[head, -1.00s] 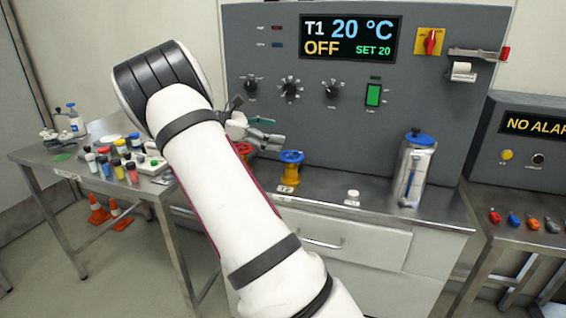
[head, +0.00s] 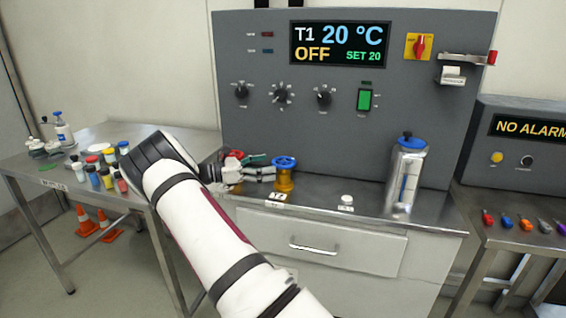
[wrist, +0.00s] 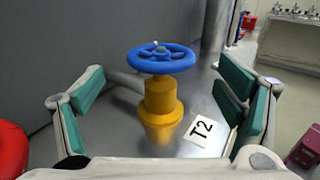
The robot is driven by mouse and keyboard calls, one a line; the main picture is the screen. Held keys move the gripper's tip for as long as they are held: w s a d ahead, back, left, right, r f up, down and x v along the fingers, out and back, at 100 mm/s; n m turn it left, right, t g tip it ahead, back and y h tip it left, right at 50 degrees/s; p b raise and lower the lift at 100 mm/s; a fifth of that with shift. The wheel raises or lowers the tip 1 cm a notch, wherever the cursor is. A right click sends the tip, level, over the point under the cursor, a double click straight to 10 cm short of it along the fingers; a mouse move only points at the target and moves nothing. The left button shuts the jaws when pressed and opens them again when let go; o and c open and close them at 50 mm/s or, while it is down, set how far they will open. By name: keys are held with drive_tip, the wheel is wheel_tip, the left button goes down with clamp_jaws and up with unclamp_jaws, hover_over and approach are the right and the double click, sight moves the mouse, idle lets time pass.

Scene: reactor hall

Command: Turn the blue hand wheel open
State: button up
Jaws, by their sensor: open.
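The blue hand wheel (head: 284,162) sits on top of a yellow valve body (head: 283,181) on the steel bench, and it also shows in the wrist view (wrist: 161,58). In the wrist view the yellow body (wrist: 160,105) stands upright between my fingers, with a T2 label beside its base. My gripper (head: 262,168) is open just left of the valve in the head view; in the wrist view its green-padded fingers (wrist: 158,100) are spread on either side. The wheel looks a little beyond the fingertips, and I see no contact.
A red hand wheel (head: 233,155) is partly hidden behind my gripper, and its edge shows in the wrist view (wrist: 10,140). The grey panel (head: 330,130) rises behind the valve. A silver cylinder (head: 406,175) and a small white knob (head: 346,200) stand to the right.

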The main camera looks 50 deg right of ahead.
sight(283, 161)
drive_tip(key=p+x, duration=0.1)
drive_tip(key=x, duration=0.4)
drive_tip(key=shift+s+d+r, duration=0.15)
drive_tip(key=shift+s+d, duration=0.1)
drive_tip(key=shift+d, duration=0.05)
drive_tip(key=shift+c, duration=0.2)
drive_tip(key=c, duration=1.1)
